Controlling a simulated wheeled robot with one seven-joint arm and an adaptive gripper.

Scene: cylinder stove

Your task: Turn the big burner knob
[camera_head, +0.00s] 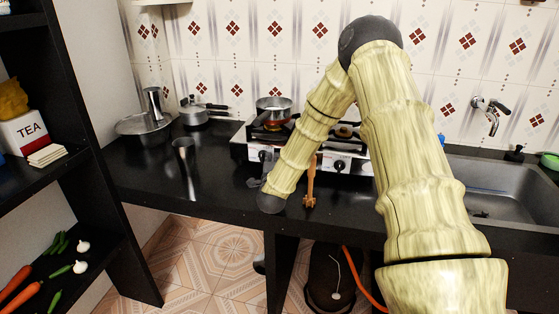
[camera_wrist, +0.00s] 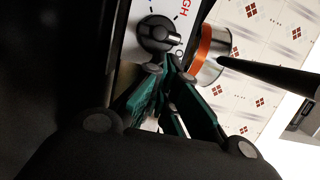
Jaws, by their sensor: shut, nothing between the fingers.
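The stove (camera_head: 299,153) stands on the black counter, with a left knob (camera_head: 264,156) and a right knob (camera_head: 340,165) on its white front. In the wrist view, a round dark knob (camera_wrist: 156,34) with a silver bar shows beside red lettering on the white panel. My gripper (camera_wrist: 170,66) has its green fingers together with nothing between them. The fingertips are right at the knob's edge; I cannot tell whether they touch it. In the head view, my gripper (camera_head: 256,183) is partly hidden by my arm, close before the left knob.
A steel pot (camera_head: 273,108) sits on the left burner; it also shows in the wrist view (camera_wrist: 213,50). A dark tumbler (camera_head: 184,154) stands left of my gripper. The sink (camera_head: 500,190) is at right.

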